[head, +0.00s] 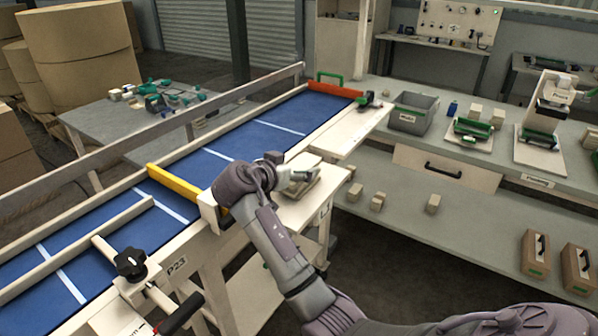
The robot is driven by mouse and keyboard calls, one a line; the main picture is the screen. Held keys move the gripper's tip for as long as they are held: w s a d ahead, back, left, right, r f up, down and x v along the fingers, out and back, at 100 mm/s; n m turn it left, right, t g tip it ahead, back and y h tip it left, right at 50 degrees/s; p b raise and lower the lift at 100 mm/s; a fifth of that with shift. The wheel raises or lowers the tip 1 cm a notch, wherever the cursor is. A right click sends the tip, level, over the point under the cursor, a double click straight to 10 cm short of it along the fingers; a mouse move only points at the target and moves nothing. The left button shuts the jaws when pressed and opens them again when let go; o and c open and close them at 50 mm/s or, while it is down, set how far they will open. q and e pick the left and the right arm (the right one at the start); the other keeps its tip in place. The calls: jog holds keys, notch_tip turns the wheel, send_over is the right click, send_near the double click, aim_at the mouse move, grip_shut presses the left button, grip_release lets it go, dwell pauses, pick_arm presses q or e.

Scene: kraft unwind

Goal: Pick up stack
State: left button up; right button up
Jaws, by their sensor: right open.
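A small stack of flat beige pieces (303,163) lies on a pale side shelf (290,210) beside the blue conveyor. My right gripper (312,177) is open and reaches in from the left side of the stack, with its fingers at the stack. The wrist and fingers hide part of the stack, and I cannot tell whether they touch it. My left gripper is not in view.
The blue conveyor (192,160) has a yellow bar (174,184) and a red end stop (335,89). A grey bin (413,113) and green-trimmed devices stand on the right bench (490,158). A black knob (131,262) rises at the near left.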

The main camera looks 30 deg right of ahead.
jog(key=shift+w+d+f, duration=0.15)
jog(key=shift+w+d, duration=0.05)
jog(key=shift+d, duration=0.4)
jog(key=shift+w+d+f, duration=0.1)
jog(key=shift+d+f, duration=0.05)
jog(key=shift+d, duration=0.05)
jog(key=shift+a, duration=0.1)
jog(key=shift+c, duration=0.5)
jog(key=c, duration=1.2)
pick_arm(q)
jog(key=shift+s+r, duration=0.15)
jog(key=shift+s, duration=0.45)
pick_arm(e)
jog(key=shift+c, duration=0.2)
